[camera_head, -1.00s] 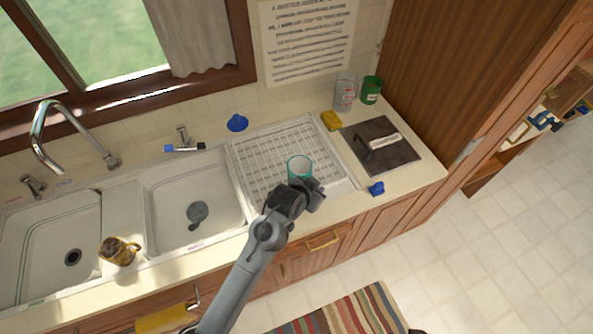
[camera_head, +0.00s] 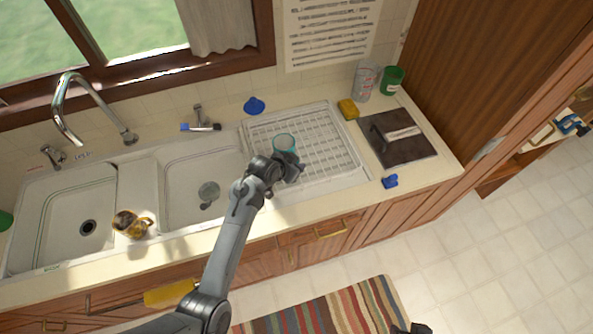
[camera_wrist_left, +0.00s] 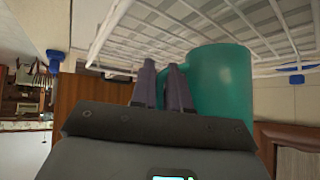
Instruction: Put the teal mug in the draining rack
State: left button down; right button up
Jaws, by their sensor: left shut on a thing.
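The teal mug (camera_head: 284,142) is in my left gripper (camera_head: 289,160), over the left part of the white draining rack (camera_head: 325,141) in the head view. In the left wrist view, the fingers (camera_wrist_left: 162,86) are shut at the side of the mug (camera_wrist_left: 222,84), apparently on its handle. The rack's white wires (camera_wrist_left: 140,30) show close to the mug in that view. I cannot tell whether the mug touches the rack. The arm hides the rack's near left corner.
Left of the rack are two sink basins (camera_head: 187,181), with a brown patterned mug (camera_head: 131,224) on the front edge.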

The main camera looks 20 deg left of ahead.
pick_arm(q)
jog(key=shift+f, duration=1.95)
jog(key=shift+f, duration=0.1)
jog(key=c, duration=1.1)
grip_release()
